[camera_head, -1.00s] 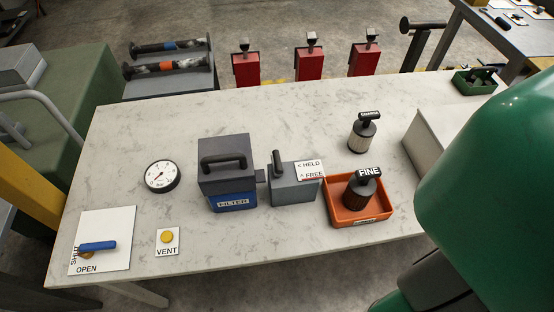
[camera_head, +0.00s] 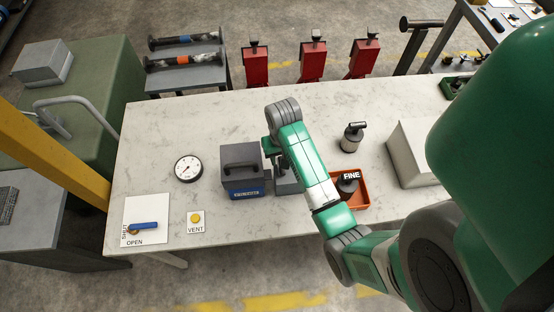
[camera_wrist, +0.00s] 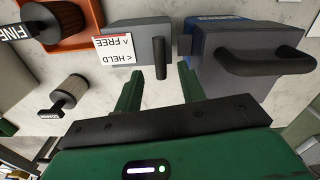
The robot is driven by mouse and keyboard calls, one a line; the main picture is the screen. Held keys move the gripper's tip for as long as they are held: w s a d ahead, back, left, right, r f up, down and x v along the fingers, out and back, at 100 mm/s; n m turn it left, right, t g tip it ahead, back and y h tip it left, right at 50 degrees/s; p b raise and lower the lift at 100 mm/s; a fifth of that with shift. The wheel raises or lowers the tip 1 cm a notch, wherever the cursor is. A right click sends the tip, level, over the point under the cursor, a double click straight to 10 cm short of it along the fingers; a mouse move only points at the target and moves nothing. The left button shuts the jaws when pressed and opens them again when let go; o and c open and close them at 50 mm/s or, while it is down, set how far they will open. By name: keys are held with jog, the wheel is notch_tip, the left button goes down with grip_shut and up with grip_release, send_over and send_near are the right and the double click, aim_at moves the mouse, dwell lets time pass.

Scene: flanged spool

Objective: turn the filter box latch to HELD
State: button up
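The filter box (camera_head: 241,170), dark grey over a blue base, stands mid-table; it also shows in the wrist view (camera_wrist: 245,60). Beside it is the grey latch block (camera_head: 289,186), partly hidden by my arm in the head view. In the wrist view the block (camera_wrist: 132,38) carries a black latch handle (camera_wrist: 161,58) and a HELD/FREE label (camera_wrist: 114,50). The handle lies along the FREE arrow's line, across the HELD arrow's. My gripper (camera_wrist: 160,73) is open over the latch, its fingers on either side of the handle's free end. I see no contact.
An orange tray (camera_head: 364,198) with the FINE filter (camera_head: 347,184) is close to the right, partly behind my arm. Another filter (camera_head: 352,138) stands behind it. A gauge (camera_head: 188,169), the VENT button (camera_head: 196,218) and a blue-handled valve (camera_head: 144,226) are left, with bare table between.

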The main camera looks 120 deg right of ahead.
notch_tip(320, 180, down, 8)
jog(key=shift+r+b, duration=0.1)
jog(key=shift+b, duration=0.3)
jog(key=shift+c, duration=0.2)
